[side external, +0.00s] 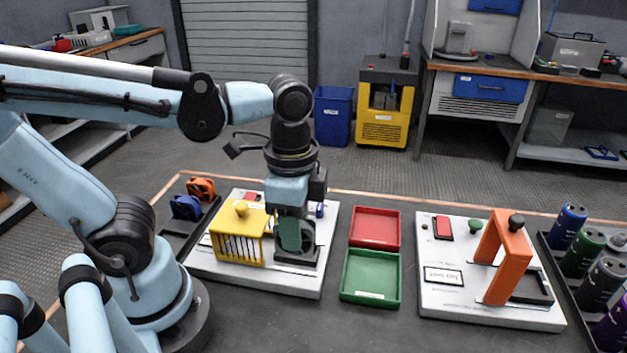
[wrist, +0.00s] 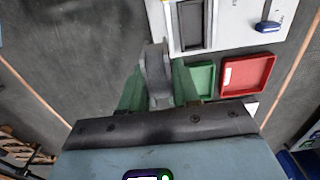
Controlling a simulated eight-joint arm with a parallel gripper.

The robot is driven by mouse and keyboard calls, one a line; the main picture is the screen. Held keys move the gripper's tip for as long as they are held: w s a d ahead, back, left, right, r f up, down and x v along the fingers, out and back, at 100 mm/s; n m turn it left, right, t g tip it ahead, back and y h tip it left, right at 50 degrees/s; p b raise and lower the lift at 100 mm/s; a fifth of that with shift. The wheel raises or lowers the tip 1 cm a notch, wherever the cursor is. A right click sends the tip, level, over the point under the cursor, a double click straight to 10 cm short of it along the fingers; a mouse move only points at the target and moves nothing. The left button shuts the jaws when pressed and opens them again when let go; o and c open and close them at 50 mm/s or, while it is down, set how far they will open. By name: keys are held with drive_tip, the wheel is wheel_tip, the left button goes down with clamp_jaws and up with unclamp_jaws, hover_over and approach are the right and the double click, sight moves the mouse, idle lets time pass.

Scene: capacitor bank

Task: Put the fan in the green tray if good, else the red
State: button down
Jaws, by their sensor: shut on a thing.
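My gripper (side external: 290,248) points down above the front right part of the left white board (side external: 290,284). In the wrist view its green fingers (wrist: 157,78) are shut on a grey, round-edged thing, which looks like the fan (wrist: 155,65). In the side view the fan is mostly hidden by the fingers. The board's black seat (wrist: 191,25) looks empty in the wrist view. The green tray (side external: 370,278) and the red tray (side external: 375,228) lie to the right of the board, both empty. They also show in the wrist view, green (wrist: 203,78) partly covered, red (wrist: 248,73) beside it.
A yellow barred guard (side external: 238,237) stands left of my gripper. An orange fan (side external: 201,187) and a blue fan (side external: 186,207) sit in a dark tray at the far left. Right of the trays is another white board (side external: 455,305) with an orange arch (side external: 508,260). Capacitors (side external: 582,252) stand beyond.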

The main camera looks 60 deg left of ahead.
drive_tip(key=s+d+r, duration=0.3)
drive_tip(key=d, duration=0.2)
drive_tip(key=w+d+r, duration=0.1)
drive_tip(key=w, duration=0.8)
hover_over(375, 230)
wheel_tip(375, 230, down, 10)
drive_tip(key=shift+d+f, duration=0.1)
drive_tip(key=shift+f, duration=1.95)
drive_tip(key=shift+f, duration=0.15)
drive_tip(key=c, duration=0.8)
unclamp_jaws()
